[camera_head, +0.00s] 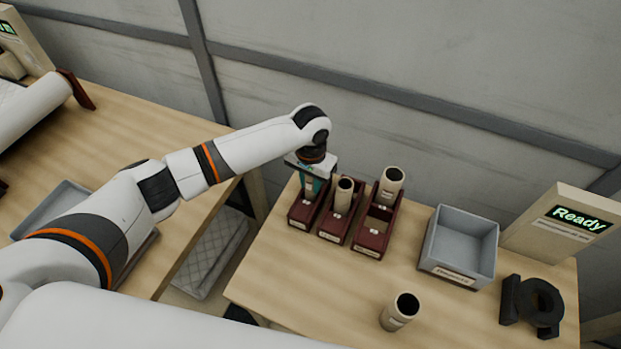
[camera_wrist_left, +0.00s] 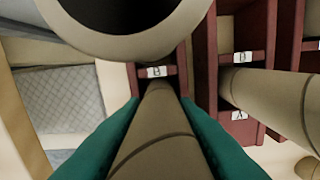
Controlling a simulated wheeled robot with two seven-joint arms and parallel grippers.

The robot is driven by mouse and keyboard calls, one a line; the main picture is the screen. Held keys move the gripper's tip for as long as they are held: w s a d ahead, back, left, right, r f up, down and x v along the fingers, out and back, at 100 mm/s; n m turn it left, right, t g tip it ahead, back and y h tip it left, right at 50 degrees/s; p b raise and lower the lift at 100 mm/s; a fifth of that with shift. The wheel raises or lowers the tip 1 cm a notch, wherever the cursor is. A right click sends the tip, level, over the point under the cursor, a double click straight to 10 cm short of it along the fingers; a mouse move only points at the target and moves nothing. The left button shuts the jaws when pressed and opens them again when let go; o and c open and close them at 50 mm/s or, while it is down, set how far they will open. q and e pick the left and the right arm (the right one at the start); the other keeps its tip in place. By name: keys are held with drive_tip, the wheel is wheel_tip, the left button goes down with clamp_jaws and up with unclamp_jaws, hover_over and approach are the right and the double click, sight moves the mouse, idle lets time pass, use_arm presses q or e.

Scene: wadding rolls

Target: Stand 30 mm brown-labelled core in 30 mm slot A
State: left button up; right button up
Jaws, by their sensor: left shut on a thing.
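My left gripper (camera_head: 311,190) is over the leftmost dark red rack (camera_head: 298,224) and shut on a tan core (camera_wrist_left: 162,135), which shows between the teal fingers in the left wrist view. The held core's far end is close to the label B (camera_wrist_left: 157,72); I cannot tell whether it touches the rack. The middle rack (camera_head: 330,238) holds another tan core (camera_head: 344,196). In the left wrist view that rack has labels D (camera_wrist_left: 242,57) and A (camera_wrist_left: 239,115), and its core rises between them. Core label colours are too small to tell. My right gripper is not in view.
A core (camera_head: 391,186) stands at the back of the right rack (camera_head: 370,245), whose front slot looks empty. Another core (camera_head: 399,313) stands near the table's front. A grey bin (camera_head: 459,246), a black fixture (camera_head: 533,303) and a "Ready" display (camera_head: 578,217) are at right. A large tan ring (camera_wrist_left: 186,22) fills the wrist view's top.

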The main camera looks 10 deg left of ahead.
use_arm(q)
drive_tip(key=o, duration=1)
drive_tip(key=shift+r, duration=0.1)
